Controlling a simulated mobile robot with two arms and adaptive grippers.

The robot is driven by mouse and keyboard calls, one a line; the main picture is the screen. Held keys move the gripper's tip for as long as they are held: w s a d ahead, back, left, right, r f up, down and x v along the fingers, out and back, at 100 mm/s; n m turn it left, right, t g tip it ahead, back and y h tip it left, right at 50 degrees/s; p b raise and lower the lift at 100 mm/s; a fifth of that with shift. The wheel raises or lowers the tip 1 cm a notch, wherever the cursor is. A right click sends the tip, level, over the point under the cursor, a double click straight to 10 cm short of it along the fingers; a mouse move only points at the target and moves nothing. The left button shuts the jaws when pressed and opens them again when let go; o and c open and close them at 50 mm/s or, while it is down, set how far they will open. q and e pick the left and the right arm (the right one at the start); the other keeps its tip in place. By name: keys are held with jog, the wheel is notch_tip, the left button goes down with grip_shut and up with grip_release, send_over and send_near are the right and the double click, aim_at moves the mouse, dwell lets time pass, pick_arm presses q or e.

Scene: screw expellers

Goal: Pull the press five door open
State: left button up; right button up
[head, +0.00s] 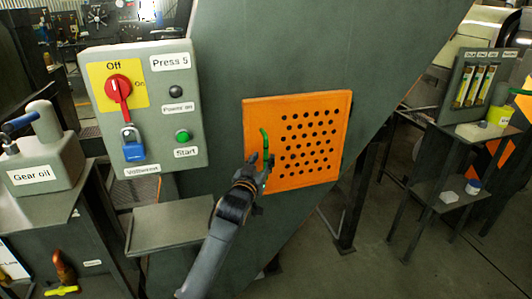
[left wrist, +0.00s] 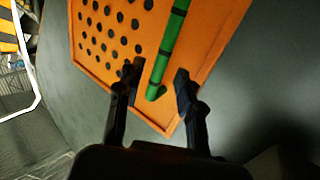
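The press five door is an orange panel (head: 325,165) with several round holes, set in the slanted grey-green press body (head: 290,45). It looks shut, lying flat against the body. A green bar handle (head: 265,138) is on its left side in the head view. My left gripper (head: 257,168) is at the handle's lower end. In the left wrist view, the green handle (left wrist: 168,50) reaches in between the two black fingers of the open gripper (left wrist: 156,88), with a gap on each side. The orange door (left wrist: 120,30) is behind them. My right gripper is not in view.
A control box (head: 190,88) labelled Press 5, with a red switch (head: 118,87) and blue padlock (head: 133,150), is left of the door. Below it is a grey shelf (head: 170,225). A gear oil can (head: 45,155) stands far left.

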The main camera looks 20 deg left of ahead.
aim_at(265, 155)
pick_arm(q)
jog(key=shift+w, duration=2.05)
grip_shut()
